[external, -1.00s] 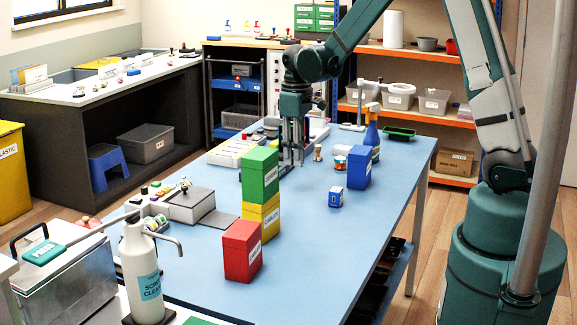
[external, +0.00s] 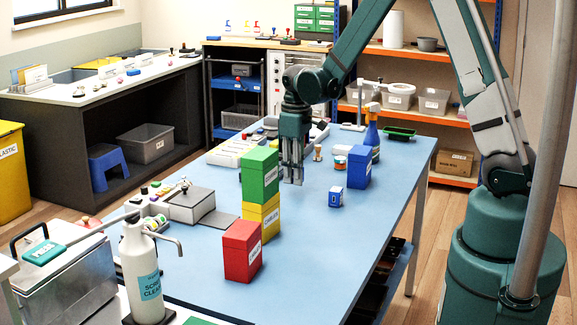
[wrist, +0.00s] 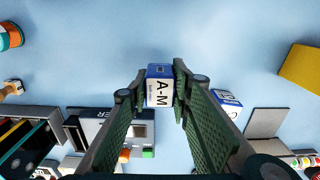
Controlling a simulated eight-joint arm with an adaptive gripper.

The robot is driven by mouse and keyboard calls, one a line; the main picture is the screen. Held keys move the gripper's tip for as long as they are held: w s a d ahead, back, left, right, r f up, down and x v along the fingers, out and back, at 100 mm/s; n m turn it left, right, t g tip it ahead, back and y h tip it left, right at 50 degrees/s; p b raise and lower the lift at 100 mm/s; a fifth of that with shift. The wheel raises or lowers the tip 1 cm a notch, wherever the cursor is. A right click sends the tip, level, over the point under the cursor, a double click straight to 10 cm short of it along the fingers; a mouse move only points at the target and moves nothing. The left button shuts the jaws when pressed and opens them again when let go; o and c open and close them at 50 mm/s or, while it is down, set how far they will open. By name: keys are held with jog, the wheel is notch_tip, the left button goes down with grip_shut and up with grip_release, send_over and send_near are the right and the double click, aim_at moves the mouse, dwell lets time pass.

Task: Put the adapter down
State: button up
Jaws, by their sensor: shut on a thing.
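In the wrist view, a small blue and white block lettered A-M (wrist: 160,88), which I take to be the adapter, sits between my fingertips. My gripper (wrist: 158,90) is shut on its two sides. In the external view my gripper (external: 292,182) points straight down over the blue table (external: 310,240), behind and right of the green box. The held block is too small to make out there. I cannot tell whether it touches the table.
A green box (external: 259,175) stands on a yellow box (external: 261,218), with a red box (external: 241,250) in front. Another blue piece (wrist: 228,100) lies beside my right finger. Clear table lies in front.

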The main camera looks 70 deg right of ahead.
jog(key=shift+f, duration=0.1)
jog(key=shift+f, duration=1.75)
jog(key=shift+f+b, duration=0.2)
jog(key=shift+b, duration=0.25)
jog(key=o, duration=0.8)
jog(key=shift+r, duration=0.25)
jog(key=shift+r+p, duration=0.95)
jog(key=shift+r, duration=5)
